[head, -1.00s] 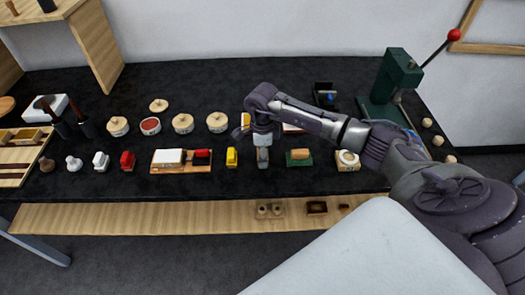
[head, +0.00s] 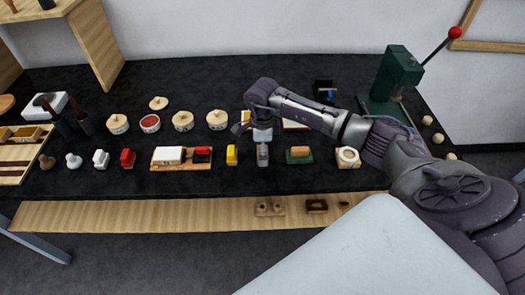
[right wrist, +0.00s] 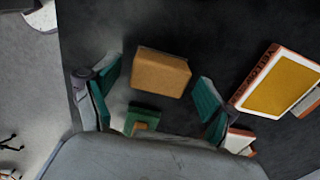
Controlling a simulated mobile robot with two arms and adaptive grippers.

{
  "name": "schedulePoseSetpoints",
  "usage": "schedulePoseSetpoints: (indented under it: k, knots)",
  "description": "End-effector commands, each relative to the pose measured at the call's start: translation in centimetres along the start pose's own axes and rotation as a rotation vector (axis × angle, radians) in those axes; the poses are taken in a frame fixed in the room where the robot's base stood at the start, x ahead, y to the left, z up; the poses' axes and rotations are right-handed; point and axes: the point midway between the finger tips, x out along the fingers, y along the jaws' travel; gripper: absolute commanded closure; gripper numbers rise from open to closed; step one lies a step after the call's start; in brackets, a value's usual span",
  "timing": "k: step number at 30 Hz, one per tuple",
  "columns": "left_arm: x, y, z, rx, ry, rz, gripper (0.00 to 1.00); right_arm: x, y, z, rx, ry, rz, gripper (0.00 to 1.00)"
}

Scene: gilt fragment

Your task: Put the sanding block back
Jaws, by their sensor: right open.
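A tan block (right wrist: 160,73), which looks like the sanding block, lies on the dark bench top in the right wrist view. It sits between the teal-padded fingers of my right gripper (right wrist: 157,92), with a gap on each side. The gripper is open. In the head view my right gripper (head: 262,154) points down at the front middle of the bench and hides the block, which I cannot make out there. A green base with a wooden piece on top (head: 300,154) is just to its right; it also shows in the right wrist view (right wrist: 142,121). My left gripper is out of view.
A yellow block (head: 232,155) and a wooden tray (head: 181,167) are left of the gripper. A pale box with a ring on it (head: 348,157) is to the right. A yellow-topped box (right wrist: 282,83) lies behind. Lidded pots (head: 183,121) stand farther back. A green press (head: 392,80) stands at back right.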

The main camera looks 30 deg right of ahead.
Motion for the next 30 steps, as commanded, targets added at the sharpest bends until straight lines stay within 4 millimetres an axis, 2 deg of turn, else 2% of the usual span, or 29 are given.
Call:
schedulePoseSetpoints:
  k: [9,15,21,30]
  knots:
    - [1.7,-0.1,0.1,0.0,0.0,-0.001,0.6,-6.6,-0.2,0.0,0.0,-0.002,-0.006,0.16]
    - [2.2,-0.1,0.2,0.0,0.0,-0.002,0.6,-9.9,-0.1,0.0,0.001,-0.001,-0.004,0.16]
    - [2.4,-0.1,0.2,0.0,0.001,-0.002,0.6,-11.2,0.0,-0.1,0.0,0.001,-0.001,0.16]
    - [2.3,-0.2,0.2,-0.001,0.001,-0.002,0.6,-11.2,0.0,0.0,0.0,0.001,0.0,0.16]
